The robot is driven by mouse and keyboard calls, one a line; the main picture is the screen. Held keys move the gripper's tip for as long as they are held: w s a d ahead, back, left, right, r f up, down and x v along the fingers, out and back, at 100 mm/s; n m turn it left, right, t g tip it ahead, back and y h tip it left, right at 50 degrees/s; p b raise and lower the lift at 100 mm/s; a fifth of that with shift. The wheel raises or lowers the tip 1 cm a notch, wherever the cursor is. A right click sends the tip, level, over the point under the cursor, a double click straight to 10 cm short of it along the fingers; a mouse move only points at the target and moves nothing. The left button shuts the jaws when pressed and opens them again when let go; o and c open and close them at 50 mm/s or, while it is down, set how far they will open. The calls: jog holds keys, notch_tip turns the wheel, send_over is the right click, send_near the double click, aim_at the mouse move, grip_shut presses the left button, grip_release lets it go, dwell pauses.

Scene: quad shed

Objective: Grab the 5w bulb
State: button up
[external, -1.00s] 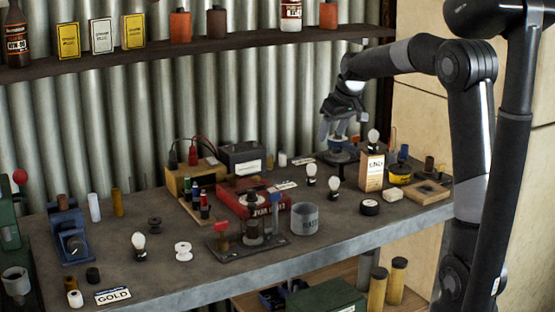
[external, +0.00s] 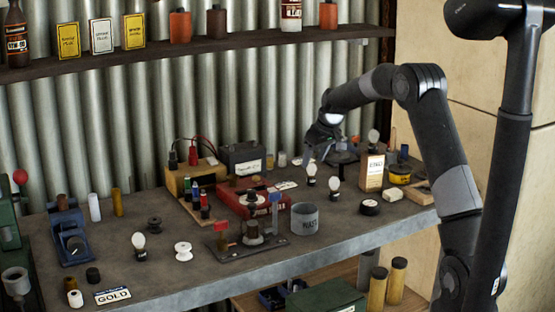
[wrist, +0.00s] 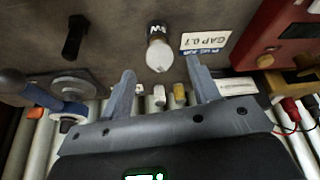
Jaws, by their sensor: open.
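In the wrist view a bulb (wrist: 159,54) with pale glass and a black base stands on the bench. Its base has white lettering; a W shows, but I cannot read a number. It appears to be the bulb (external: 311,170) beside the small card in the external view. My gripper (wrist: 161,86) is open and empty, with the bulb just beyond its fingertips and roughly centred between them. In the external view my gripper (external: 316,157) is above the back of the bench. Other bulbs are a nearby one (external: 335,184), one at the front left (external: 139,244) and one on a box (external: 373,136).
A red case (wrist: 268,35) stands further right, a dark upright object (wrist: 75,36) to the left. The corrugated wall (external: 270,110) is behind. A grey cup (external: 304,219) stands in front.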

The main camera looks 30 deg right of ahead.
aim_at(312, 166)
jog(key=x, duration=0.5)
jog(key=shift+s+f, duration=0.1)
jog(key=shift+f, duration=0.2)
jog(key=c, duration=1.1)
